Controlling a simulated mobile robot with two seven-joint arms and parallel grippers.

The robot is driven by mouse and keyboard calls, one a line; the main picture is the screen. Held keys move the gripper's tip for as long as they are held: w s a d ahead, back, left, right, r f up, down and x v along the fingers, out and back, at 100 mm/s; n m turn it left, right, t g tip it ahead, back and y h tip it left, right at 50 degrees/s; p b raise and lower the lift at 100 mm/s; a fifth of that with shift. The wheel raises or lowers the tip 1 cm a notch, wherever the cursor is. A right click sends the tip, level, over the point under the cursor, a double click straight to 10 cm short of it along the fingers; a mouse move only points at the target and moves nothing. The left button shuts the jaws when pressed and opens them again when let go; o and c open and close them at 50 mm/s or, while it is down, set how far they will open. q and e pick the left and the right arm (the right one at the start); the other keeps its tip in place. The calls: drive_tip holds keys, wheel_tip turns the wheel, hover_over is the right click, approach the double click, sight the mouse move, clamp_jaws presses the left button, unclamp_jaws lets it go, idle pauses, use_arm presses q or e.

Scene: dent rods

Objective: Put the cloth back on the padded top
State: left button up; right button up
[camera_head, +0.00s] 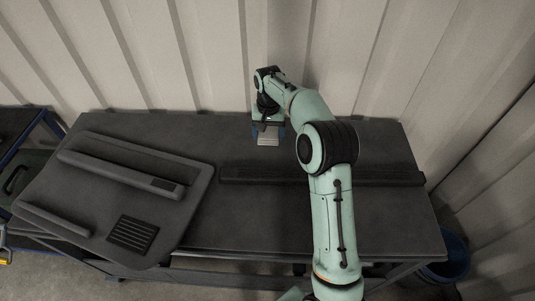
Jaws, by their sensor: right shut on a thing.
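The dark grey padded top (226,220) covers a long bench against the wall. My right gripper (268,133) is over its back middle, near the wall, pointing down, with blue on both sides of its jaws. It is shut on a small pale grey piece, which looks like the cloth (268,141). The cloth hangs just below the jaws; I cannot tell whether it touches the top. My left gripper is not in view.
A large dark panel (190,205) with raised bars and a slotted vent lies over the bench's left end. A long dark bar (245,175) lies across the middle and right. A blue bin (457,262) stands at right. A blue-framed cart (38,124) is at left.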

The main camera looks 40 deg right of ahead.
hover_over(268, 158)
drive_tip(key=f, duration=0.4)
drive_tip(key=shift+s+f, duration=0.25)
drive_tip(key=shift+f, duration=0.15)
drive_tip(key=shift+w+f, duration=0.1)
drive_tip(key=shift+f, duration=0.1)
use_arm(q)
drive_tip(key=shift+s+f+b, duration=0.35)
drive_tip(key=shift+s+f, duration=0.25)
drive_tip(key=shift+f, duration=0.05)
use_arm(e)
drive_tip(key=shift+f, duration=2.75)
drive_tip(key=shift+f, duration=0.1)
drive_tip(key=o, duration=0.9)
drive_tip(key=shift+o, duration=0.2)
